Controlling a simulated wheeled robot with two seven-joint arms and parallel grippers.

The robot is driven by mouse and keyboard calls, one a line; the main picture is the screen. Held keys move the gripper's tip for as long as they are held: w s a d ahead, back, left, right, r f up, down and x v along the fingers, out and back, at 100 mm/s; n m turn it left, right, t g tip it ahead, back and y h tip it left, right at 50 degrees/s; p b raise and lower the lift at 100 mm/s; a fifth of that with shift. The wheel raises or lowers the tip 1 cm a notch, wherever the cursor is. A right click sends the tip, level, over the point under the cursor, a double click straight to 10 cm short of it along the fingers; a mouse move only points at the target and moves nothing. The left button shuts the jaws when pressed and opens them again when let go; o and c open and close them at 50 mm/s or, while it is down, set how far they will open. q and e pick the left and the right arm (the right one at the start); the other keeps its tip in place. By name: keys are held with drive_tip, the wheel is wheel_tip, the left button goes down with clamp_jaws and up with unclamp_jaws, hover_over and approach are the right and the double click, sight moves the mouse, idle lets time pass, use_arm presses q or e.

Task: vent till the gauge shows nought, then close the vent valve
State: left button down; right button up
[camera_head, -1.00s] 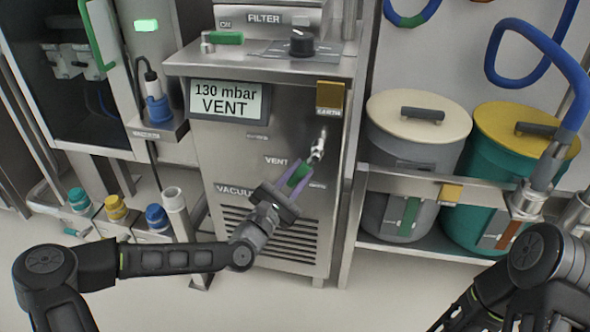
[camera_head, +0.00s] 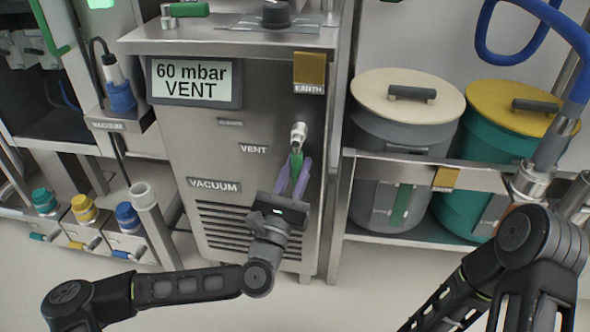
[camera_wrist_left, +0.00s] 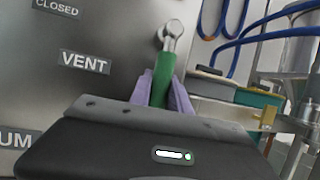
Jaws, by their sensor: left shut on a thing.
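The gauge display (camera_head: 194,82) on the steel cabinet reads "60 mbar VENT". The vent valve is a metal stub with a green lever handle (camera_head: 296,162), right of the VENT label (camera_head: 254,149). My left gripper (camera_head: 295,178) is shut on the green handle, with its purple fingers on either side. In the left wrist view the green handle (camera_wrist_left: 162,80) rises between the fingers to the metal fitting. In the head view the handle hangs nearly straight down. My right arm shows at lower right; its gripper is out of the picture.
A grey bin (camera_head: 400,110) with a cream lid and a teal bin (camera_head: 505,135) with a yellow lid stand right of the cabinet behind a steel rail (camera_head: 420,172). A blue hose (camera_head: 575,70) loops at upper right. Coloured valves (camera_head: 85,210) stand at lower left.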

use_arm(q)
drive_tip(key=c, duration=1.2)
unclamp_jaws()
drive_tip(key=shift+d, duration=0.1)
drive_tip(key=shift+c, duration=0.2)
drive_tip(key=p+v, duration=0.1)
drive_tip(key=v, duration=0.6)
drive_tip(key=shift+s, duration=0.4)
drive_tip(key=shift+f, duration=0.15)
